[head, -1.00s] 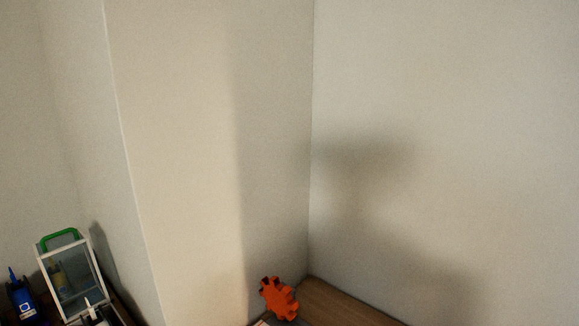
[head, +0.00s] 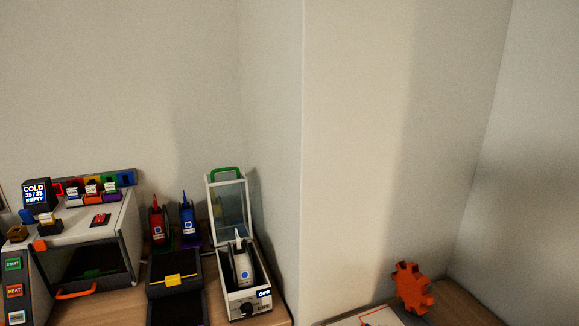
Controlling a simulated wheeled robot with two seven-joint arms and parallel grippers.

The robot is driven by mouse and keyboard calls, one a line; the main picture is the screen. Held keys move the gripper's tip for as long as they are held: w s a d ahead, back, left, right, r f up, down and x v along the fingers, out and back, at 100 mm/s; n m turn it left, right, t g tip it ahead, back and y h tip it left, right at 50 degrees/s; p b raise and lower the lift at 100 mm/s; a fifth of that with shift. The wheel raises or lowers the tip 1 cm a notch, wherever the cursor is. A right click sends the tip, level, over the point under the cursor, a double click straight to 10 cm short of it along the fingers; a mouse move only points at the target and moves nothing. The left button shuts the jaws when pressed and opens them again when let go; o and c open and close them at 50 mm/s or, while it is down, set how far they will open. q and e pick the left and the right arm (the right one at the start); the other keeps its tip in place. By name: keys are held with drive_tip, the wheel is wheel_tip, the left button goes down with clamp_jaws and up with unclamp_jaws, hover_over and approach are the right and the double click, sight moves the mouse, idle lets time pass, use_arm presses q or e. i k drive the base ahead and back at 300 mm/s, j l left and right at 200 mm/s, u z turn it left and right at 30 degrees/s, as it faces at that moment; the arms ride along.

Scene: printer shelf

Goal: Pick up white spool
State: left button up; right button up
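A white spool holder-like item (head: 241,265) with a blue round mark and a pointed top sits in a white open box (head: 247,300) near the lower middle of the head view. It looks like the white spool, though its shape is small and hard to read. A red one (head: 158,221) and a blue one (head: 188,219) of similar shape stand behind it to the left. Neither of my grippers shows in the head view.
A grey printer-like machine (head: 128,222) with an orange handle stands at left. A dark tray (head: 176,301) lies beside the white box. A clear case (head: 228,212) with a green handle stands behind. A wall corner juts out at centre; an orange gear (head: 411,287) stands right of it.

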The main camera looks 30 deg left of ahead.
sight(242, 270)
drive_tip(key=u, duration=1.25)
